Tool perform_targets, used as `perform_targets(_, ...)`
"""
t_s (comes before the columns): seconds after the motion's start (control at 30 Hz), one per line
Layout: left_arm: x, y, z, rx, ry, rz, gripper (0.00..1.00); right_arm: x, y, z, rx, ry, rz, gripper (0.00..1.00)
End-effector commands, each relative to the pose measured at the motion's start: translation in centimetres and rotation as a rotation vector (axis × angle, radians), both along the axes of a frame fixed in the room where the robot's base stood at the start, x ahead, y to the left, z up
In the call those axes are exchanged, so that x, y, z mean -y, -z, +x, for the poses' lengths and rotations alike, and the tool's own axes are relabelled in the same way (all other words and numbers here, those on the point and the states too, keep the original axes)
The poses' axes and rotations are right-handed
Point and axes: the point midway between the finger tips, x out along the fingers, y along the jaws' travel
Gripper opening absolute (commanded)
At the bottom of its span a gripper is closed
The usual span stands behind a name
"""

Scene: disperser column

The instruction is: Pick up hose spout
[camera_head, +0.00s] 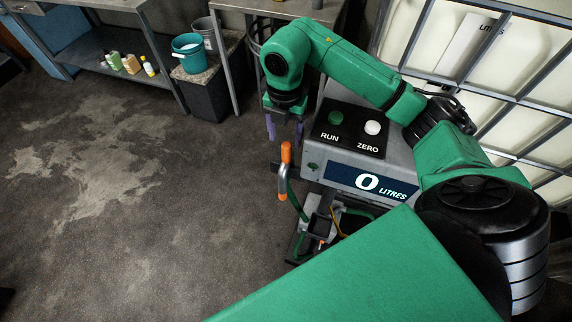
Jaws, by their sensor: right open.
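The hose spout (283,185), an orange upright piece, stands at the left side of the disperser column, by a dark bracket. A green hose (297,203) runs down from beside it. My right gripper (284,131) points down, with its two purple fingers apart and nothing seen between them. In the picture it is just above the top of the spout and looks apart from it; the exact height gap is hard to tell. My left gripper is out of view.
The column has a panel with a green RUN button (335,117), a white ZERO button (373,127) and a display (368,185) reading 0 litres. A caged white tank (500,70) stands behind. Buckets (187,53) and a bench are at the back. The left floor is clear.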

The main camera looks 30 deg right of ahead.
Motion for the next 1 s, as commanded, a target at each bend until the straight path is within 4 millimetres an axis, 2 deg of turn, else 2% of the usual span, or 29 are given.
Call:
perform_targets(0.2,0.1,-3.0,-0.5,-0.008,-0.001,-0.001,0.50,0.1,2.8,-0.4,-0.007,0.000,0.000,0.67)
perform_targets(0.33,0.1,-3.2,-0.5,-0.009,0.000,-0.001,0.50,0.1,5.1,-0.2,-0.001,0.000,0.000,0.67)
perform_targets(0.53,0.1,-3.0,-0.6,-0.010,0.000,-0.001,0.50,0.1,5.6,-0.1,0.001,0.000,0.000,0.67)
perform_targets(0.57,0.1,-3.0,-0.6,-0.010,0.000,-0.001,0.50,0.1,5.6,-0.1,0.001,0.000,0.000,0.59)
perform_targets(0.7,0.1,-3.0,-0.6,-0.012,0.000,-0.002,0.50,0.1,5.6,-0.2,0.001,0.000,0.000,0.06)
perform_targets(0.73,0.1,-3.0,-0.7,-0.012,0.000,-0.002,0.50,0.1,5.6,-0.2,0.001,0.000,0.000,0.00)
perform_targets(1.0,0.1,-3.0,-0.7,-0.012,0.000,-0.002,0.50,0.1,5.5,-0.1,0.001,0.000,0.000,0.00)
